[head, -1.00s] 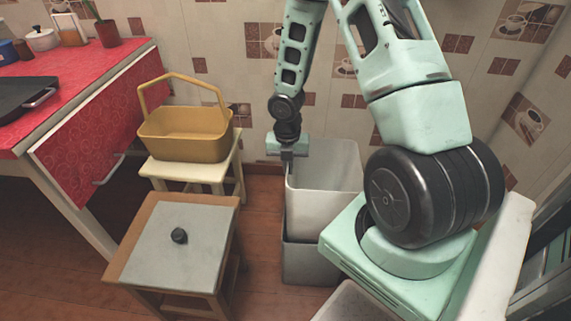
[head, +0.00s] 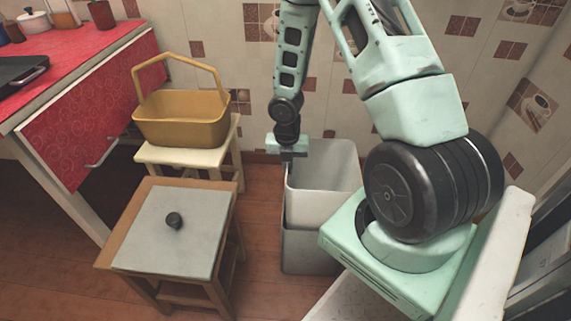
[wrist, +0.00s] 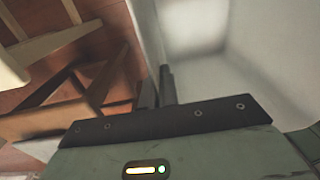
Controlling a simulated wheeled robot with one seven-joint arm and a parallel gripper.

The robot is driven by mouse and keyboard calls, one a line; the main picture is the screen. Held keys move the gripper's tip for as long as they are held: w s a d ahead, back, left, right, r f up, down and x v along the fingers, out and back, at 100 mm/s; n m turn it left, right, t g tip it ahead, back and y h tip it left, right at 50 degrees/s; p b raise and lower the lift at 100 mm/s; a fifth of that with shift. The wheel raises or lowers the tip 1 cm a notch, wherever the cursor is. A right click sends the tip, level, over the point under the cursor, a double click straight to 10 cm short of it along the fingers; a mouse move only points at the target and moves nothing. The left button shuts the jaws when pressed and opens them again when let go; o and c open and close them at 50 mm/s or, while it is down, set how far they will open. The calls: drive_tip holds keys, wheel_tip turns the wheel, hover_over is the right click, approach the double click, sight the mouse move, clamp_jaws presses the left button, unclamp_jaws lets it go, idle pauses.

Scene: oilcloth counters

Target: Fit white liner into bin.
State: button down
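The white liner (head: 322,205) is an open-topped box. It stands upright with its lower part inside the grey bin (head: 308,254) on the floor, its upper part rising well above the bin's rim. My gripper (head: 288,156) is shut on the liner's left wall near the top edge. In the wrist view, the fingers (wrist: 162,88) pinch the wall, with the pale inside of the liner (wrist: 205,75) to the right. My arm's base hides the bin's right side.
A grey panel (head: 145,238) with a black knob (head: 174,220) lies on a wooden stool. A yellow basket (head: 180,120) stands on a cream stool (head: 190,155) behind it. A red-covered counter (head: 75,45) is at left. The tiled wall is close behind the bin.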

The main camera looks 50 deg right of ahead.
wheel_tip(320, 180, down, 9)
drive_tip(key=b, duration=0.6)
drive_tip(key=shift+f, duration=0.15)
idle(0.4)
drive_tip(key=c, duration=1.6)
unclamp_jaws()
wheel_tip(320, 180, up, 18)
drive_tip(key=p, duration=0.9)
drive_tip(key=shift+w+a+f, duration=0.15)
drive_tip(key=shift+w+f, duration=0.05)
drive_tip(key=shift+f, duration=0.05)
